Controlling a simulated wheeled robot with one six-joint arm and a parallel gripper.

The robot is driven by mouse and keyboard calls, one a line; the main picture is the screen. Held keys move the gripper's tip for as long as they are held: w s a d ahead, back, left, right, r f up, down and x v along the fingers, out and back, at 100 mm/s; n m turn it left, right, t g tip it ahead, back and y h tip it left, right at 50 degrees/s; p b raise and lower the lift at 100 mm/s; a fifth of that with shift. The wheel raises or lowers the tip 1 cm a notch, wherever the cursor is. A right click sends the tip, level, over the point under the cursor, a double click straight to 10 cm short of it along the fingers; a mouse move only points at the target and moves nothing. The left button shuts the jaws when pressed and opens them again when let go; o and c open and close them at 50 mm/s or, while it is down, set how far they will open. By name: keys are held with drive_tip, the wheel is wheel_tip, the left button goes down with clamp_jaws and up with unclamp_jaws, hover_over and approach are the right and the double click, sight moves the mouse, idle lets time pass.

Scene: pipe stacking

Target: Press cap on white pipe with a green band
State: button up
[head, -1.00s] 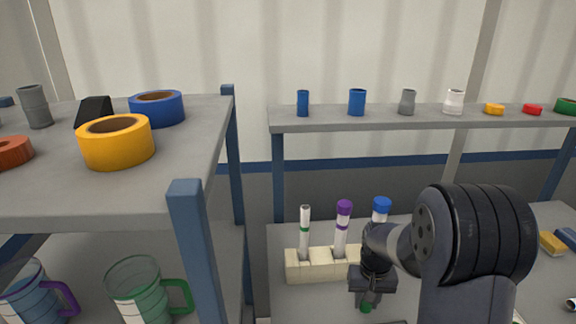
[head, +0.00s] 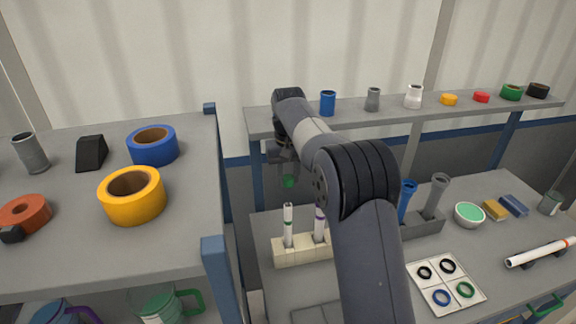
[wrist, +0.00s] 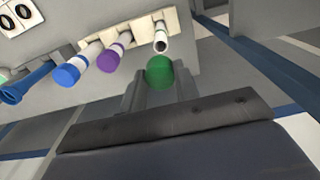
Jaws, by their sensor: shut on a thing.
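The white pipe with a green band (head: 288,226) stands upright in the left slot of the cream rack (head: 290,254), its top open. In the wrist view the open pipe end (wrist: 160,44) shows just beyond the cap. My gripper (head: 286,170) is shut on a green cap (head: 288,181) and holds it above this pipe, with a gap between them. The cap also shows between the fingers in the wrist view (wrist: 159,72). The white pipe with a purple band (head: 319,226) stands beside it, its top partly hidden by my arm. In the wrist view it wears a purple cap (wrist: 109,59).
A blue-capped pipe (wrist: 68,74) stands in the rack too. The upper shelf (head: 400,111) with short pipes runs behind. A shelf with tape rolls (head: 132,194) is at left. A tray of rings (head: 447,283) lies at right.

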sight(288, 205)
drive_tip(key=shift+f+b, duration=0.6)
drive_tip(key=shift+f, duration=2.9)
drive_tip(key=shift+f, duration=0.3)
drive_tip(key=shift+f, duration=0.5)
drive_tip(key=o, duration=1.5)
drive_tip(key=shift+r, duration=0.15)
drive_tip(key=shift+r+p, duration=0.55)
drive_tip(key=shift+r, duration=2.85)
